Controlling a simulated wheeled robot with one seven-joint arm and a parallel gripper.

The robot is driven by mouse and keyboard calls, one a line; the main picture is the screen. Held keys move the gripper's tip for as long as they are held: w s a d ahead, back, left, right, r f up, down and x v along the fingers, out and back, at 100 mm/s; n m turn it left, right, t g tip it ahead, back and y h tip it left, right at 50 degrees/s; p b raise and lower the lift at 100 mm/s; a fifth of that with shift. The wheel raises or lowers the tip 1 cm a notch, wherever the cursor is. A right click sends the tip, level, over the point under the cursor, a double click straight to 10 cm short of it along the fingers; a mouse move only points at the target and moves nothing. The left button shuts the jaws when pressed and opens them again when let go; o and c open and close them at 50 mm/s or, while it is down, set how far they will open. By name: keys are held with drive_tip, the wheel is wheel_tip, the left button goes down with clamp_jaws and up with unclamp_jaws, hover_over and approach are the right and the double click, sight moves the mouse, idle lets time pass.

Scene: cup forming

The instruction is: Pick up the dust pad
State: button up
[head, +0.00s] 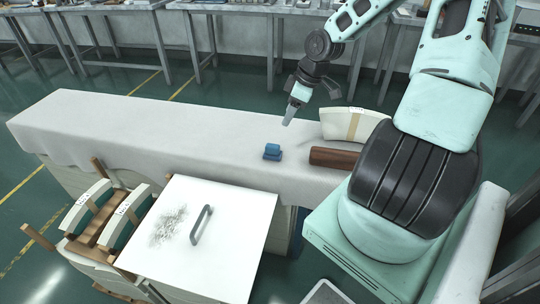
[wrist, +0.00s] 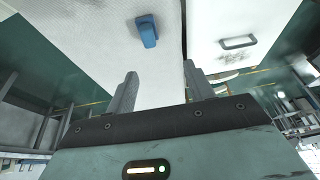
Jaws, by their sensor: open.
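The dust pad (head: 272,152) is a small blue block with a raised top. It sits on the white-covered table (head: 150,125), near its front edge. It also shows in the wrist view (wrist: 147,31), at the top, beyond my fingertips. My gripper (head: 289,118) is above the table, up and to the right of the pad in the head view, apart from it. In the wrist view my gripper's two fingers (wrist: 160,85) are spread with nothing between them.
A brown cylinder (head: 333,158) and a curved cream piece (head: 350,124) lie right of the pad. A white board (head: 245,225) with a grey handle (head: 201,224) and a dark dusty patch is in front. The table's left part is clear.

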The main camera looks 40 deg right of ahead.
drive_tip(key=d, duration=0.2)
drive_tip(key=b, duration=0.5)
approach(273, 145)
drive_tip(key=shift+t, duration=0.4)
drive_tip(key=x, duration=0.2)
drive_tip(key=s+x, duration=0.1)
drive_tip(key=x, duration=0.1)
drive_tip(key=shift+w+f, duration=0.1)
drive_tip(key=shift+f, duration=0.4)
drive_tip(key=shift+b+x, duration=1.15)
drive_tip(key=shift+x, duration=1.75)
drive_tip(key=shift+w+a+r, duration=0.15)
drive_tip(key=shift+c, duration=0.3)
drive_tip(key=c, duration=1)
